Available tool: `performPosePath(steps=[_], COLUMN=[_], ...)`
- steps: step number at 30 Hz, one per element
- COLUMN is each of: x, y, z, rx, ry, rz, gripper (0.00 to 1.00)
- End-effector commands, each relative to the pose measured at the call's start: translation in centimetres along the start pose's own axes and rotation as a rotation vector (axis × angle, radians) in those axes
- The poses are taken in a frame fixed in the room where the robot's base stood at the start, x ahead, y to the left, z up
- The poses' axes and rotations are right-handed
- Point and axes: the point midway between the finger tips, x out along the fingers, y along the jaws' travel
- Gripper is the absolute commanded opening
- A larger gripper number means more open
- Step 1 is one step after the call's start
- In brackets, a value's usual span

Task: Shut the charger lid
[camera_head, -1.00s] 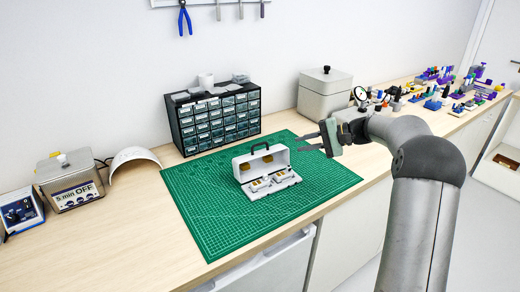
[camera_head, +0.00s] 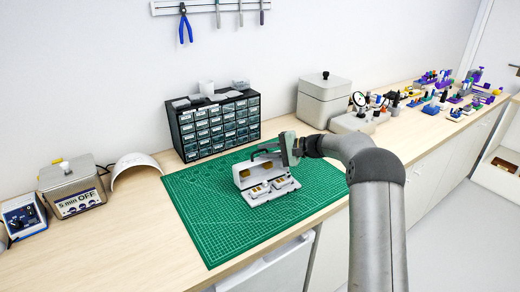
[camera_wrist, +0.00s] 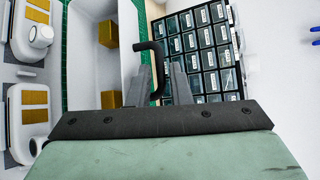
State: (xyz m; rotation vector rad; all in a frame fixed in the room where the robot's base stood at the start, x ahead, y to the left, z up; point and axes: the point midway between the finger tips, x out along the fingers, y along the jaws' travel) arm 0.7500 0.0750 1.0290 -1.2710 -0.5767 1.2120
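The white charger (camera_head: 262,197) sits on the green cutting mat, its lid (camera_head: 244,178) standing open at the back. Small items with gold pads sit in its base, also in the wrist view (camera_wrist: 36,113). The lid's inside (camera_wrist: 88,75) shows two gold pads. A black handle (camera_wrist: 157,68) sticks out from the lid's edge. My gripper (camera_head: 264,151) is at the lid's top, right of the charger. In the wrist view my two fingers (camera_wrist: 160,82) are apart, with the handle between them. Contact with the handle is not clear; the fingers partly hide the lid top in the head view.
A black drawer cabinet (camera_head: 215,125) stands behind the mat (camera_head: 225,235). A grey box (camera_head: 324,100) stands behind my arm. A cleaner unit (camera_head: 72,188) and a white curved shell are at left. The mat's front is clear.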

Motion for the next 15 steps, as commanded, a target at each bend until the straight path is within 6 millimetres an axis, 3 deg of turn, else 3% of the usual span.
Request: performPosePath(steps=[6, 15], x=[2.2, 2.6], y=[0.0, 0.0], z=[0.0, 0.0], rx=[0.0, 0.0], ry=[0.0, 0.001], rz=[0.0, 0.0], gripper=[0.18, 0.18])
